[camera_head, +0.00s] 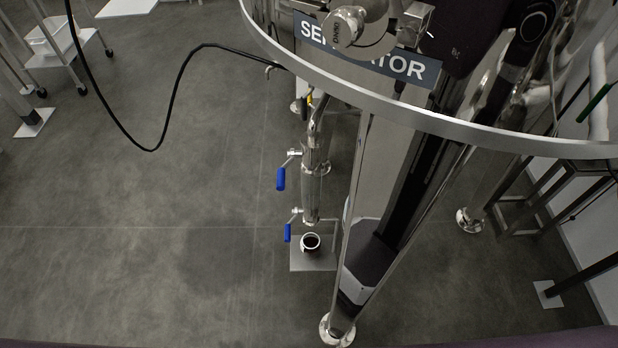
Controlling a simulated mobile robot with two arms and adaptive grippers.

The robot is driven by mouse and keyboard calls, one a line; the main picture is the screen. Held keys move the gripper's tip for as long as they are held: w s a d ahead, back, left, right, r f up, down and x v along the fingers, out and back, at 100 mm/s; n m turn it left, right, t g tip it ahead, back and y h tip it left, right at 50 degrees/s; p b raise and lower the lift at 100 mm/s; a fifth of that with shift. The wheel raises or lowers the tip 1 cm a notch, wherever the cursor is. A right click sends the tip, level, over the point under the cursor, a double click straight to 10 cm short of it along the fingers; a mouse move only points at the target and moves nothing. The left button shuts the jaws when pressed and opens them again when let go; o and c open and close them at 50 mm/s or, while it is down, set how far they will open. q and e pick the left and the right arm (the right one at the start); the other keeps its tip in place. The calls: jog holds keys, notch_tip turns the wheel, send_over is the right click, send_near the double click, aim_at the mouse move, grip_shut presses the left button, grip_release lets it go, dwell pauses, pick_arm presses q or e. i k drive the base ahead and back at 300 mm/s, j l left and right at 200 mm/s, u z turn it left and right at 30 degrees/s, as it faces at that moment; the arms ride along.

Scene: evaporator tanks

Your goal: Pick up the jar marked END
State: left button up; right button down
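A small round jar (310,243) with a pale rim and dark inside stands on a flat grey plate (299,262) near the floor. It sits below the lower end of a vertical steel pipe (312,188). I see it from above, and no END marking is readable on it, so I cannot tell whether it is the marked jar. Neither of my grippers can be made out in the head view.
Two blue valve handles (281,179) stick out left of the pipe. A steel ring (420,118) and a SEPARATOR sign (366,48) are above. A steel leg (352,225) stands right of the jar. A black cable (178,85) hangs at left. Open floor (150,240) lies left.

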aim_at(310, 243)
jog(key=i+j+z, duration=0.1)
jog(key=z, duration=0.3)
jog(key=j+z, duration=0.4)
jog(key=i+j+z, duration=0.1)
jog(key=z, duration=0.25)
jog(key=j+z, duration=0.4)
